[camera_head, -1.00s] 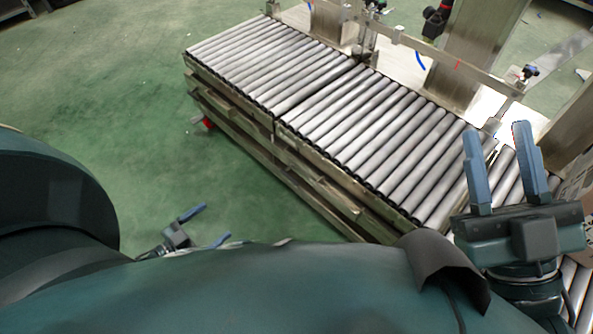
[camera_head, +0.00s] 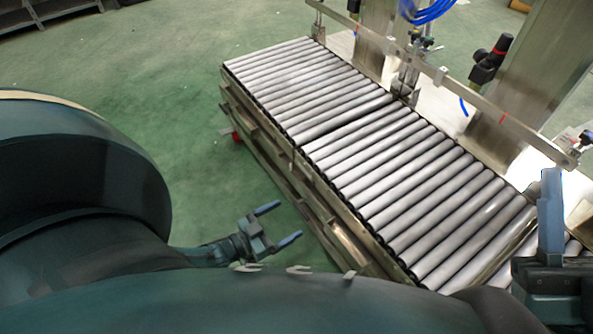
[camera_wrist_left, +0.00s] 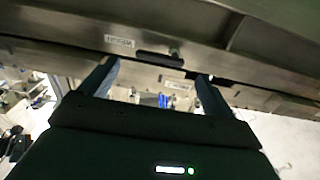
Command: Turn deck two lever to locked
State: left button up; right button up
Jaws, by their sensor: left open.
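My left gripper (camera_head: 287,222) is open and empty, beside the near left side of the roller conveyor (camera_head: 330,128) in the head view. In the left wrist view its two fingers (camera_wrist_left: 157,69) stand apart in front of a metal beam. A short dark bar (camera_wrist_left: 160,58) lies along this beam, between and just beyond the fingertips. A small label (camera_wrist_left: 118,41) is beside it, too blurred to read. I cannot tell whether the dark bar is the deck two lever. My right gripper (camera_head: 550,215) is cut by the right edge, and only one finger shows clearly.
A metal rail (camera_head: 470,90) with clamps and a black fitting (camera_head: 489,62) runs along the conveyor's far side. Blue hose (camera_head: 428,10) hangs at the top. The green floor (camera_head: 165,95) left of the conveyor is clear.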

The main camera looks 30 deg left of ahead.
pick_arm(q)
jog(key=x, duration=0.4)
jog(key=shift+w+d+b, duration=0.2)
jog(key=shift+w+b, duration=0.15)
jog(key=shift+b, duration=0.05)
pick_arm(e)
jog(key=shift+s+d+r+n+y, duration=0.1)
jog(key=shift+s+r+n+y, duration=0.15)
jog(key=shift+r+n+y, duration=0.6)
jog(key=shift+f, duration=0.15)
pick_arm(q)
jog(key=c, duration=1)
